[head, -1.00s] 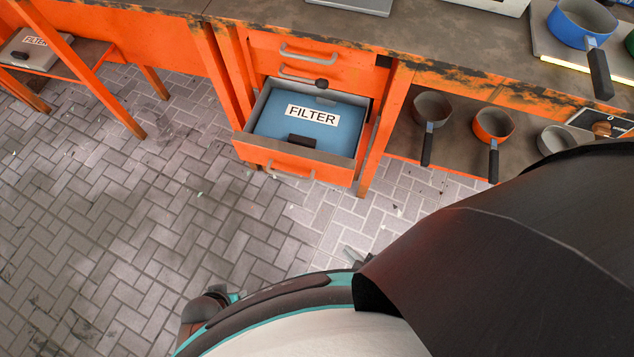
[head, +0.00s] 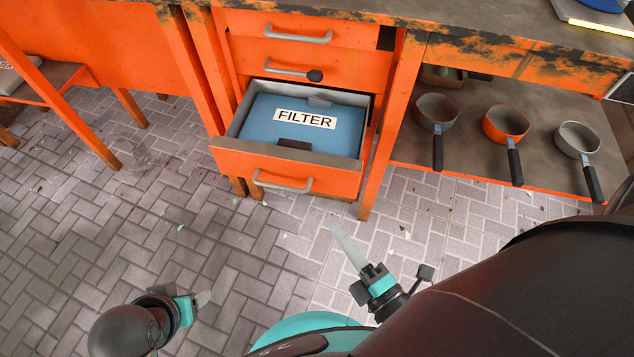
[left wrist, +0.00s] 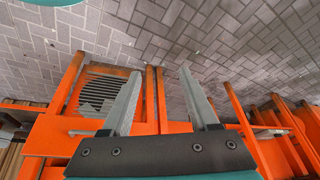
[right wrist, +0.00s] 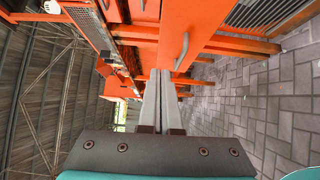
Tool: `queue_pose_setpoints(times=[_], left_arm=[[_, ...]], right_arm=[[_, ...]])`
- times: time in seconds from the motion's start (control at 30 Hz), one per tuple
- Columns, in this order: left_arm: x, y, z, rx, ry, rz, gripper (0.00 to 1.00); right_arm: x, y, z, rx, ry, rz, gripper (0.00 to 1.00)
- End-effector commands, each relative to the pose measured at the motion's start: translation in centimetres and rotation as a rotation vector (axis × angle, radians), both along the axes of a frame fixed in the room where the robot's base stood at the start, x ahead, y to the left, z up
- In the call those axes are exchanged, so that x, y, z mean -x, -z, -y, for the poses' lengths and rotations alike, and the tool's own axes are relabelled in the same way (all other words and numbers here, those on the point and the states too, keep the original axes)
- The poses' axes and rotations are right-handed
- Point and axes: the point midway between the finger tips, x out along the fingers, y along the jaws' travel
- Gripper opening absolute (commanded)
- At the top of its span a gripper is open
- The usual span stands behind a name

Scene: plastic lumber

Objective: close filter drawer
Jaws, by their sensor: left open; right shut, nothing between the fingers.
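The orange filter drawer (head: 240,160) stands pulled out of the cabinet in the head view. A blue box labelled FILTER (head: 325,136) lies inside it, and a grey handle (head: 283,184) is on its front. My right gripper (head: 338,232) is shut and empty, in front of and below the drawer, apart from it. Its closed fingers also show in the right wrist view (right wrist: 160,74), pointing toward orange furniture. My left gripper (head: 205,297) is low at the front left, away from the drawer. The left wrist view shows its fingers spread with nothing between them (left wrist: 159,76).
Two shut drawers (head: 297,50) sit above the open one. Several pans, one of them orange (head: 506,123), stand on the lower shelf (head: 460,170) at right. An orange table leg (head: 75,112) stands at left. The brick floor (head: 110,230) before the drawer is clear.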

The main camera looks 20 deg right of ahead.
Motion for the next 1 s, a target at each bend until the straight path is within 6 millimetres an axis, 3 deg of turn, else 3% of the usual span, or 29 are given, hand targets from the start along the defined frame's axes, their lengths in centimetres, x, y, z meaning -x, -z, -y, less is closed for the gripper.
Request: queue_pose_setpoints(times=[0.4,0.63,1.0], left_arm=[[-0.2,-3.4,0.5,0.022,0.009,0.094,0.6],[-2.0,-2.8,2.2,0.072,0.037,0.214,0.6],[-4.0,-2.5,4.7,0.154,0.068,0.395,0.6]], right_arm=[[-7.4,0.1,-1.5,-0.002,-0.001,0.004,0.0],[-9.5,0.0,-1.9,-0.002,-0.001,0.001,0.0],[-11.8,0.1,-0.2,-0.003,-0.001,-0.002,0.0]])
